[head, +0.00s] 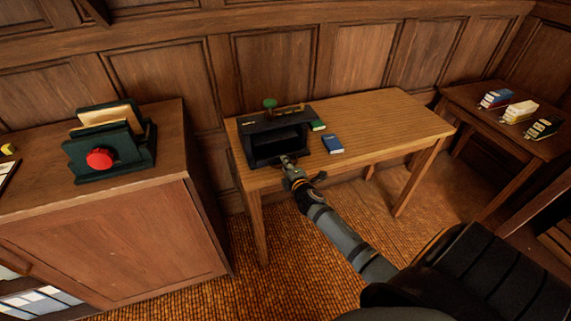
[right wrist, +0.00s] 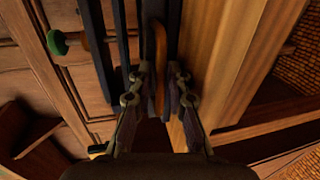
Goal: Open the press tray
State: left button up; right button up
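The press (head: 275,137) is a dark box with an open, shadowed front and a green knob (head: 270,103) on top, standing at the left end of a wooden table. My right gripper (head: 287,160) is at the lower front edge of the press. In the right wrist view, its two fingers (right wrist: 161,85) are close together on either side of a thin orange-brown handle (right wrist: 160,50) at the press front, and appear shut on it. The tray itself is hard to make out; it looks pushed in. My left gripper is out of view.
A blue book (head: 332,144) and a green book (head: 317,125) lie right of the press on the table (head: 390,115). A cabinet (head: 110,240) at left bears a green holder with a red knob (head: 99,159). A side table at right holds several small items.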

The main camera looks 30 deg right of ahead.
jog(key=shift+w, duration=0.1)
grip_shut()
dwell(0.5)
